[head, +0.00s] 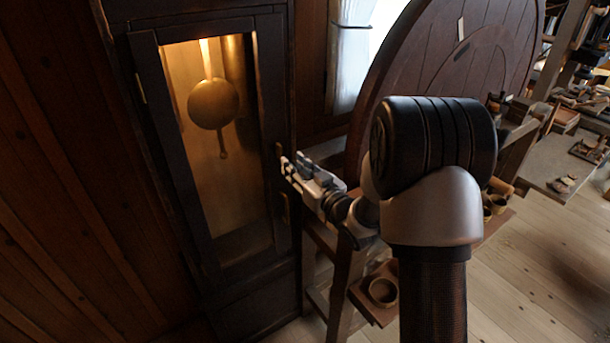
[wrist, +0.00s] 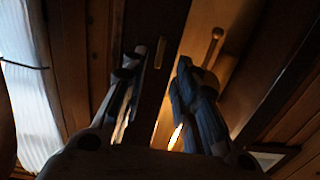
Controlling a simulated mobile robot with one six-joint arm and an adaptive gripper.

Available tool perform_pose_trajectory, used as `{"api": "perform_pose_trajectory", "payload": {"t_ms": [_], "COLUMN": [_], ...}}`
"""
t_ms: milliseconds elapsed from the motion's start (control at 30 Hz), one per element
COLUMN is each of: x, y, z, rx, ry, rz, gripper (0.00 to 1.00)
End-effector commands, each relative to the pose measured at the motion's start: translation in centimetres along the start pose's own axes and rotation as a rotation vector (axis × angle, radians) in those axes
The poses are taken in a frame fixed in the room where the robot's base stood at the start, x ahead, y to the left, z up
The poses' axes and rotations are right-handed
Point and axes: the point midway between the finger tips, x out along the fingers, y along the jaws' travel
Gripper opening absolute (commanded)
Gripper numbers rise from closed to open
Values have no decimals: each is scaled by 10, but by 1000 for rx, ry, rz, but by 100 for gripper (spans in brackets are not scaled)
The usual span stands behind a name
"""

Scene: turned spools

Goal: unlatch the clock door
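The tall dark wooden clock stands against the wall, its glazed door (head: 172,130) closed in its frame. A small brass fitting (head: 279,151) sits high on the door's right edge; a longer brass plate (head: 285,207) is lower. I cannot tell which is the latch. My gripper (head: 285,163) is at that right edge, just below the upper fitting. In the wrist view my gripper (wrist: 158,65) has its two fingers apart, with dark wood, a brass plate (wrist: 160,52) and a bright strip showing between them. Contact with the fittings cannot be made out.
The brass pendulum (head: 213,104) hangs behind the lit glass. Open plank floor (head: 530,290) lies at the lower right.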

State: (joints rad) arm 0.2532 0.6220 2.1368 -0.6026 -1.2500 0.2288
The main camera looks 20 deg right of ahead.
Motion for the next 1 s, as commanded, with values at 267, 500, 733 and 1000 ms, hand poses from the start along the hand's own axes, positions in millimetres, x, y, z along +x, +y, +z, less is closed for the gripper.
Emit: {"api": "perform_pose_trajectory", "payload": {"t_ms": [267, 500, 733, 1000], "x": [-44, -50, -50, -50], "y": [1, 0, 0, 2], "z": [0, 0, 0, -14], "rx": [0, 0, 0, -49], "ry": [0, 0, 0, -79], "rz": [2, 0, 0, 52], "gripper": [28, 28, 28, 28]}}
